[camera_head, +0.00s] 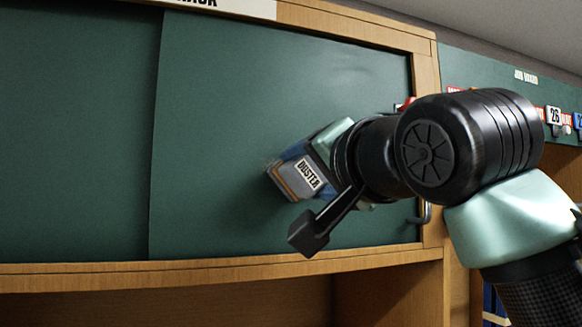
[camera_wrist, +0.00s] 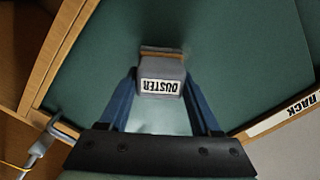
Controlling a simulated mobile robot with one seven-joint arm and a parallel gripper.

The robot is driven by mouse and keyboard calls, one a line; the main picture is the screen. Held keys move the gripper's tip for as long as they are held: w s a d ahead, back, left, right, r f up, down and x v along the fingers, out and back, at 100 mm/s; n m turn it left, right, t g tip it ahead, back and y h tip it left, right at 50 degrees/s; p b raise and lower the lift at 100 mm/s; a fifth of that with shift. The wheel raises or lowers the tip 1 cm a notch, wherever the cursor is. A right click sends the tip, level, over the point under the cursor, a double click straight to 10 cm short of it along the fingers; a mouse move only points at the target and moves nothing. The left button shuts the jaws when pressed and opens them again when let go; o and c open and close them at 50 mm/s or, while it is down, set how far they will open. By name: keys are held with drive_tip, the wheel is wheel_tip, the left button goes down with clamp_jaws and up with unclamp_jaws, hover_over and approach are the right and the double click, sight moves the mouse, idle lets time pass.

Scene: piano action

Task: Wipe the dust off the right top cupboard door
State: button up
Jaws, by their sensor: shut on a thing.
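The right top cupboard door (camera_head: 240,110) is a dark green panel in a wooden frame. It also fills much of the wrist view (camera_wrist: 240,70). A faint greyish smudge shows on its upper part in the head view. My gripper (camera_wrist: 160,92) is shut on a grey block labelled DUSTER (camera_wrist: 160,68), one blue finger on each side. The duster (camera_head: 292,184) is in front of the middle of the door, tilted, its brown-edged pad towards the panel. I cannot tell whether the pad touches the door. My wrist hides the door's right part.
A wooden shelf edge (camera_head: 220,268) runs below the doors. A second green door (camera_head: 75,130) is on the left. A metal hook (camera_head: 421,214) sits by the right frame post (camera_head: 428,80). A green board with numbered tags (camera_head: 555,115) is further right.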

sight(279, 172)
drive_tip(key=d, duration=0.1)
drive_tip(key=w+d+p, duration=0.1)
drive_tip(key=d+p, duration=0.1)
drive_tip(key=shift+w+d, duration=0.25)
drive_tip(key=shift+s, duration=0.1)
drive_tip(key=shift+s+a+b, duration=0.3)
drive_tip(key=shift+s+a, duration=0.1)
drive_tip(key=shift+a, duration=0.85)
drive_tip(key=shift+s+a+b, duration=0.3)
drive_tip(key=shift+s+a, duration=0.05)
drive_tip(key=shift+a, duration=0.85)
drive_tip(key=shift+s+a+b, duration=0.3)
drive_tip(key=shift+s+a, duration=0.1)
drive_tip(key=shift+a, duration=0.85)
drive_tip(key=shift+d, duration=0.1)
drive_tip(key=shift+b+v, duration=0.85)
drive_tip(key=shift+v, duration=2.15)
drive_tip(key=shift+b+v, duration=0.3)
drive_tip(key=shift+v, duration=1.15)
